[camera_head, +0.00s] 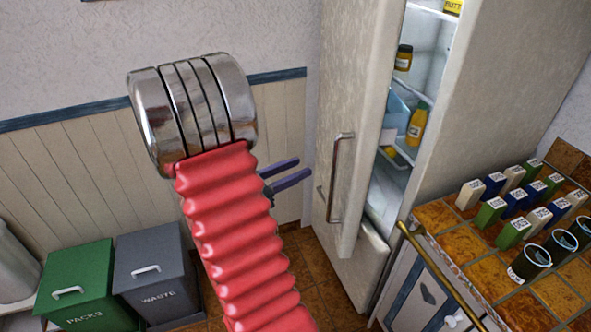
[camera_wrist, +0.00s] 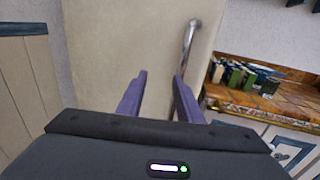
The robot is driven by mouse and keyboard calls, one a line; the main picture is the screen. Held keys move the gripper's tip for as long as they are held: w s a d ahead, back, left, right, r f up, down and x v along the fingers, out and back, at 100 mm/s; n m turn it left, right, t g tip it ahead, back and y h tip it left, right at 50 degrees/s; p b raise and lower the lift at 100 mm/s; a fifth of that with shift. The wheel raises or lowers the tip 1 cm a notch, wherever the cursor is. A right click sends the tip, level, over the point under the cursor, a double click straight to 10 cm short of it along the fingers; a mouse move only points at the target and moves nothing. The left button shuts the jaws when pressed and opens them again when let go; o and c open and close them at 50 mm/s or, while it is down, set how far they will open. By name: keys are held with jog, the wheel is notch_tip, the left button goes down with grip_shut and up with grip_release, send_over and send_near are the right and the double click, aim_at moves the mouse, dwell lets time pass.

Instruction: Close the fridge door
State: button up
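The fridge (camera_head: 490,90) stands at the back right in the head view, with its door (camera_head: 365,80) partly open. Lit shelves with bottles and jars show in the gap to the right of the door. A metal handle (camera_head: 336,180) runs upright on the door's front. My gripper (camera_head: 305,167) is left of the handle in the head view, apart from it, its fingers spread and empty. In the wrist view, my gripper (camera_wrist: 160,82) points at the door (camera_wrist: 110,50), and the handle (camera_wrist: 189,45) is ahead, near the right finger. My red arm hides part of the floor and wall.
A tiled counter (camera_head: 490,275) with several small cartons and dark cups stands at the right, a brass rail along its edge. A green packs bin (camera_head: 75,285) and a grey waste bin (camera_head: 155,270) stand at the lower left. Some brown floor is clear before the fridge.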

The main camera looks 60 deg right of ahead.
jog(key=shift+a, duration=0.1)
jog(key=v, duration=1.3)
jog(key=shift+w+a, duration=0.2)
jog(key=shift+a, duration=0.05)
jog(key=shift+c, duration=0.4)
